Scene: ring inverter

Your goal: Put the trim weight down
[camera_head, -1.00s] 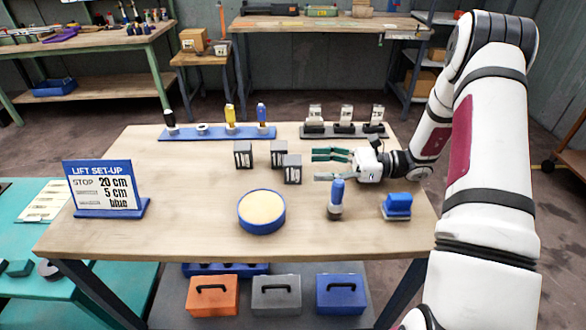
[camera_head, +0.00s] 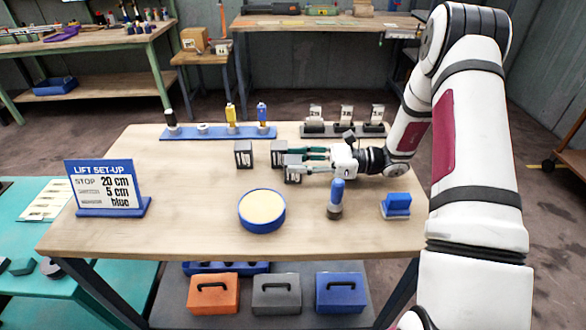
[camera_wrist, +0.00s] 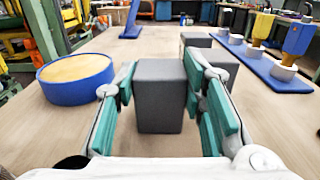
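Three dark grey blocks with pale marked faces, which may be the trim weights, stand on the table: a left one (camera_head: 243,154), a back one (camera_head: 279,149) and a front one (camera_head: 292,172). My gripper (camera_head: 296,158) is low over the table at the front block, coming from the right. In the wrist view, my gripper's green-padded fingers (camera_wrist: 160,92) stand on either side of that grey block (camera_wrist: 160,95). A gap shows at the left pad; contact at the right pad cannot be told. The block rests on the table, its lower part partly hidden.
A round blue-rimmed pad (camera_head: 262,228), a blue-topped plunger (camera_head: 336,200) and a blue block (camera_head: 397,206) lie in front. A sign (camera_head: 104,190) stands left. A blue rack (camera_head: 218,134) and a dark rack (camera_head: 343,130) line the back.

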